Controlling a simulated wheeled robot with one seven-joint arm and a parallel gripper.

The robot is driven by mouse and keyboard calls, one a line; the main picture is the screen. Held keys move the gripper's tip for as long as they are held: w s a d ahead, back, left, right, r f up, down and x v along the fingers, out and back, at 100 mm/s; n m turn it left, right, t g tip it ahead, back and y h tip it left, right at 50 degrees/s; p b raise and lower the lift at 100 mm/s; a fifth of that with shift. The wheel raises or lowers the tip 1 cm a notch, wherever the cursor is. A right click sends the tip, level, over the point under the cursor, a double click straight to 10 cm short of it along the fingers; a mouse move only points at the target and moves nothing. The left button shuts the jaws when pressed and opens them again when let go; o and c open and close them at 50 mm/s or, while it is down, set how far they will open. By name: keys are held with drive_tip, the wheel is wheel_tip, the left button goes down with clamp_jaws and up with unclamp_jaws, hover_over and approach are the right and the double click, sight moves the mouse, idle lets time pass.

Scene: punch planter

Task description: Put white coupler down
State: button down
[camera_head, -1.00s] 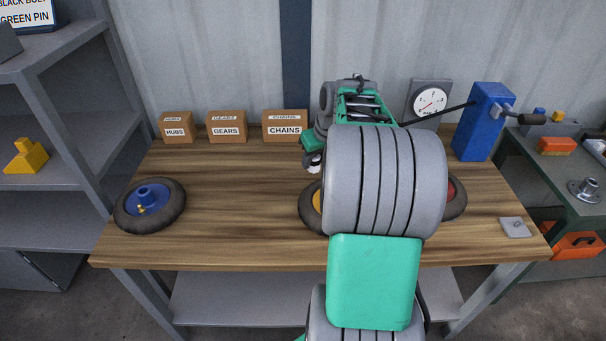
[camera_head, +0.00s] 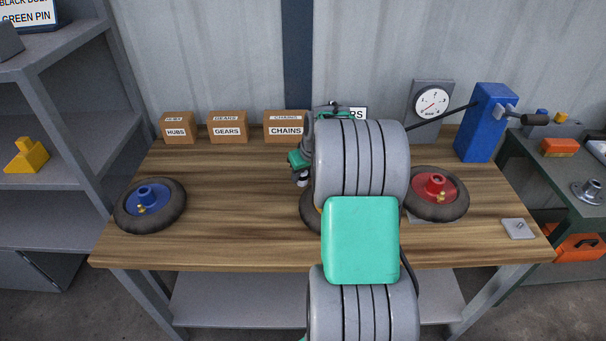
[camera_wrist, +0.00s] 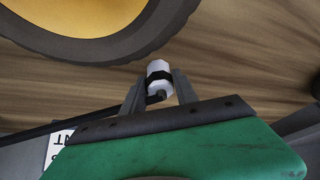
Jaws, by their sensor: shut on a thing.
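My gripper (camera_wrist: 160,90) is shut on the white coupler (camera_wrist: 158,67), a small white piece with a black band, in the wrist view. The wood table top (camera_wrist: 225,60) shows behind it; I cannot tell whether the coupler touches it. In the head view the coupler (camera_head: 302,182) shows as a small pale bit below my green gripper (camera_head: 299,168), left of my grey arm. My arm hides much of the table's middle.
A wheel with a yellow hub (camera_wrist: 75,20) lies close to the coupler. A blue-hub wheel (camera_head: 150,204) lies left, a red-hub wheel (camera_head: 436,194) right. Boxes (camera_head: 227,128) line the back, with a blue press (camera_head: 486,122) at back right. The table's left middle is clear.

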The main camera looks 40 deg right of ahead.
drive_tip(key=c, duration=0.9)
unclamp_jaws()
drive_tip(key=shift+f, duration=0.1)
drive_tip(key=shift+c, duration=0.2)
drive_tip(key=shift+s+r, duration=0.1)
drive_tip(key=shift+r, duration=0.5)
drive_tip(key=a+p+v, duration=0.1)
drive_tip(key=v, duration=1)
drive_tip(key=s+a+g, duration=0.1)
drive_tip(key=s+a, duration=0.2)
drive_tip(key=a, duration=0.5)
drive_tip(key=s+a, duration=0.3)
drive_tip(key=a, duration=0.5)
drive_tip(key=s+a+f+n+g, duration=0.15)
drive_tip(key=s+a+f, duration=0.35)
drive_tip(key=s+a, duration=0.6)
wheel_tip(320, 180, up, 14)
drive_tip(key=d+t+p, duration=0.1)
drive_tip(key=p, duration=1)
drive_tip(key=shift+w+f+y, duration=0.15)
drive_tip(key=shift+w+y, duration=0.15)
drive_tip(key=shift+w, duration=0.2)
